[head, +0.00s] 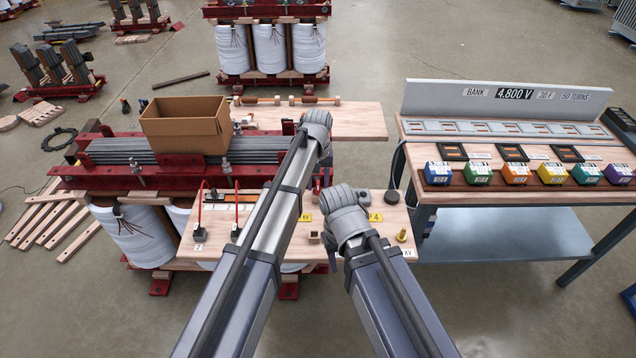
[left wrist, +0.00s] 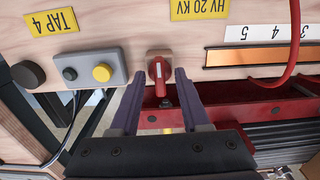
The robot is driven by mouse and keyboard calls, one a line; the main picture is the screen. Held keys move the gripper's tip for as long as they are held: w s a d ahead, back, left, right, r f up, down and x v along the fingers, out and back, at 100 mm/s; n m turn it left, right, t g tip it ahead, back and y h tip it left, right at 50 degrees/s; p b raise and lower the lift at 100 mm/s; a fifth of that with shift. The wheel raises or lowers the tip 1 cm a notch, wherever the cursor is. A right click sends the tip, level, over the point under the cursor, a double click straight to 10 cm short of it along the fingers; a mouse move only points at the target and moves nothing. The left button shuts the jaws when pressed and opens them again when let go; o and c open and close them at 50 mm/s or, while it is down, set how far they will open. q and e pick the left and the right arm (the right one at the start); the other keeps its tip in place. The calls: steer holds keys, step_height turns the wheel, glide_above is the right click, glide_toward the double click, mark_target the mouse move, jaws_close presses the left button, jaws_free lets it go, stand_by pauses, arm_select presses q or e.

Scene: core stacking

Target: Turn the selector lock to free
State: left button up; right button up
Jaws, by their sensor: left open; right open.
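The selector lock (left wrist: 158,72) is a small red knob on a mount on the wooden panel, seen in the left wrist view. A red handle with a white mark points down in that picture. My left gripper (left wrist: 160,78) is open, with one dark finger on each side of the handle; I cannot tell whether either touches it. In the head view my left gripper (head: 318,125) is over the transformer's far side and hides the lock. My right gripper (head: 346,208) is over the near wooden board, its fingers mostly hidden by its own wrist.
Beside the lock are a grey box (left wrist: 90,68) with black and yellow buttons, a TAP 4 label (left wrist: 51,22) and a red cable (left wrist: 292,45). A cardboard box (head: 186,125) stands on the core. A bench (head: 500,192) with coloured blocks stands at right.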

mark_target(318, 185)
arm_select(q)
step_height(318, 185, up, 8)
steer(key=p, duration=0.8)
steer(key=shift+f, duration=0.1)
steer(key=shift+s, duration=0.1)
steer(key=s+a+r+m+p, duration=0.2)
steer(key=s+a, duration=0.1)
steer(key=s, duration=1)
steer(key=s+a+r+m+y+p, duration=0.1)
steer(key=s+a+r+m+p, duration=0.1)
steer(key=s, duration=1.1)
steer(key=shift+s+a+r, duration=0.3)
steer(key=shift+a+r, duration=0.05)
steer(key=shift+a, duration=0.1)
